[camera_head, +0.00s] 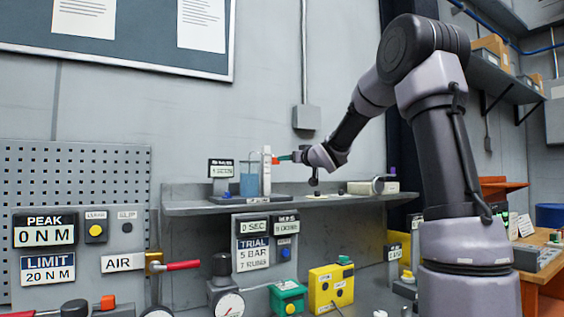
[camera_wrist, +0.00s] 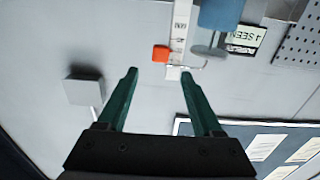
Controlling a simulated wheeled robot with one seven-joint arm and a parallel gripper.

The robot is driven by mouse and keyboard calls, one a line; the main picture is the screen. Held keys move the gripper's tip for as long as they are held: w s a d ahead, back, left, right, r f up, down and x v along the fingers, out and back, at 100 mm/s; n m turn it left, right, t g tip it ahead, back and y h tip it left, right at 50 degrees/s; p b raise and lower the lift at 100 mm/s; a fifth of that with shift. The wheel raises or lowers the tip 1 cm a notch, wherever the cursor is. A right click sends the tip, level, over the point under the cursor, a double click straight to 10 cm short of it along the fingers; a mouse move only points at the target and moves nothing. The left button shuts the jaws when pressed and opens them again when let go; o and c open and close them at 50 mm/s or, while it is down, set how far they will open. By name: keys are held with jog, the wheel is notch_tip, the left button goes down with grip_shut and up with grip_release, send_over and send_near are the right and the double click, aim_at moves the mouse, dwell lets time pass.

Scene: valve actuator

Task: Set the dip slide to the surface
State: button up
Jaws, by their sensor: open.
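The dip slide stand is a white upright post (camera_head: 266,172) on the grey shelf, marked with a scale in the wrist view (camera_wrist: 181,28). A small red-orange block (camera_head: 275,160) sticks out from its side and also shows in the wrist view (camera_wrist: 160,53). A beaker of blue liquid (camera_head: 249,185) stands left of the post, with a thin hooked rod above it. The rod's tip in the liquid is not clear. My gripper (camera_head: 289,157) is open and empty, level with the block on its right. In the wrist view, the block lies just beyond and between my green fingertips (camera_wrist: 159,72).
A small black-and-white display (camera_head: 221,169) stands left of the beaker. The shelf (camera_head: 190,208) holds low items (camera_head: 374,187) at the right. Below are a trial panel (camera_head: 265,243), gauges, a green box and a yellow box (camera_head: 331,288). The air above the shelf is clear.

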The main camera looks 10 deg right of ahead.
jog(key=x, duration=0.8)
jog(key=shift+w+a, duration=0.1)
jog(key=shift+w, duration=0.05)
grip_shut()
dwell(1.1)
